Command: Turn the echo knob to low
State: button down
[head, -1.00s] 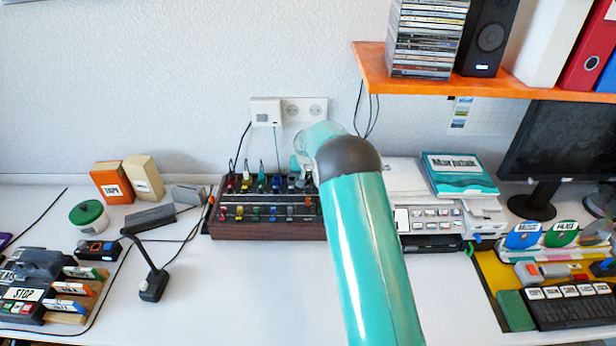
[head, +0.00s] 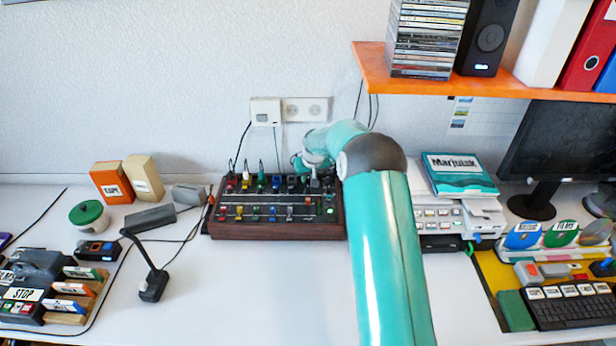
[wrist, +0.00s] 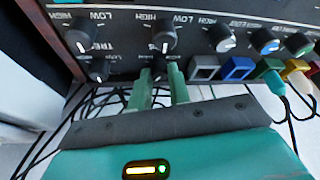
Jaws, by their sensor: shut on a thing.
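A mixer with a wood-edged black panel (head: 272,233) stands on the desk against the wall. In the wrist view its panel shows close up, with large black knobs (wrist: 79,37) (wrist: 162,36) marked LOW and HIGH and a smaller black knob (wrist: 97,70) at left. My gripper's green fingers (wrist: 161,80) are shut on another small black knob (wrist: 158,69), mostly hidden between the fingertips. Its lettering is too small and covered to read, so I cannot confirm that it is the echo knob or tell its setting. In the head view the gripper is at the mixer's back right.
Coloured plugs, including a green one (wrist: 271,77), sit in sockets right of the fingers, with cables below. In the head view, a white device (head: 437,215) with a book (head: 458,176) stands right of the mixer. A black microphone (head: 152,285) stands front left. The desk's front middle is clear.

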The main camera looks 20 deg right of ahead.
jog(key=shift+n, duration=0.4)
jog(key=c, duration=1.3)
grip_release()
jog(key=shift+d, duration=0.1)
